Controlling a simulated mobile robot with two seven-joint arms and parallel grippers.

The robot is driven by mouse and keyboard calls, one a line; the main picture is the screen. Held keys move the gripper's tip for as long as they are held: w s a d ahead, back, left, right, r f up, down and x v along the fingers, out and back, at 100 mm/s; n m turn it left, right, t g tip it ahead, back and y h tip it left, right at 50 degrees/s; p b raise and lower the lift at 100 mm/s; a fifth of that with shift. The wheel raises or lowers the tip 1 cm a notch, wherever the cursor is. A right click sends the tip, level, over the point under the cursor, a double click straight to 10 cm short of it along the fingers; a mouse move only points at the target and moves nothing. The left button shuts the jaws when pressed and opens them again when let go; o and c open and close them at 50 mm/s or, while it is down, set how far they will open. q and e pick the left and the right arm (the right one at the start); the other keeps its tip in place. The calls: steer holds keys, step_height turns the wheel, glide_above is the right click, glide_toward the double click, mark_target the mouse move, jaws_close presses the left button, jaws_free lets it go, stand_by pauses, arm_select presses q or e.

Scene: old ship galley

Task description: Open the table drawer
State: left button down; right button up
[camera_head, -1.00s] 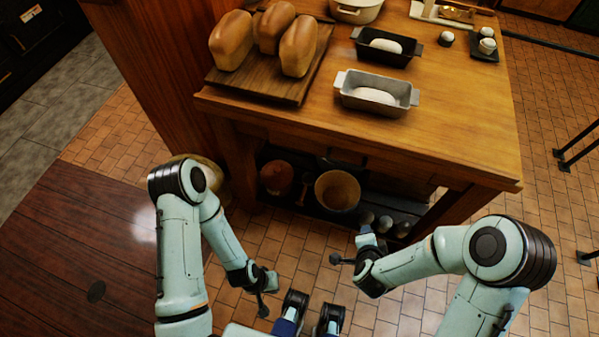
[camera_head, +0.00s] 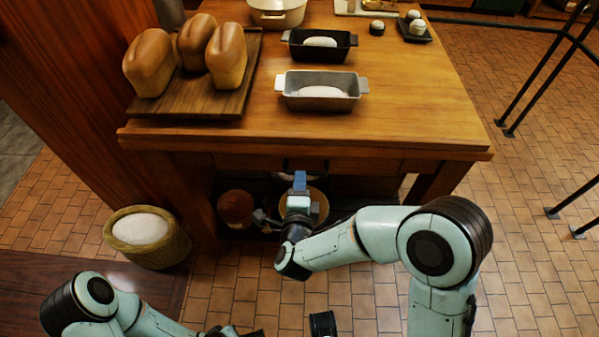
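The wooden table (camera_head: 420,122) stands ahead of me. Its drawer front (camera_head: 375,166) is a dark band under the tabletop's front edge and looks closed. A pale curved shape, possibly its handle, shows behind my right gripper, but I cannot make it out clearly. My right gripper (camera_head: 300,182) is in front of the drawer, near the middle of the table's front side. Its blue tip points toward the drawer. I cannot tell whether it touches the drawer or whether its fingers are open.
On the tabletop are a board (camera_head: 190,104) with loaves, a grey loaf pan (camera_head: 322,104), a black loaf pan (camera_head: 340,54) and a pot (camera_head: 276,20). A lower shelf holds a brown jar (camera_head: 236,207). A basket (camera_head: 147,252) stands left. Black rails (camera_head: 540,75) stand right.

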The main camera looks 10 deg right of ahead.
mark_target(313, 165)
steer(key=x, duration=0.5)
steer(key=shift+w+f, duration=0.1)
steer(key=shift+w, duration=0.05)
jaws_close()
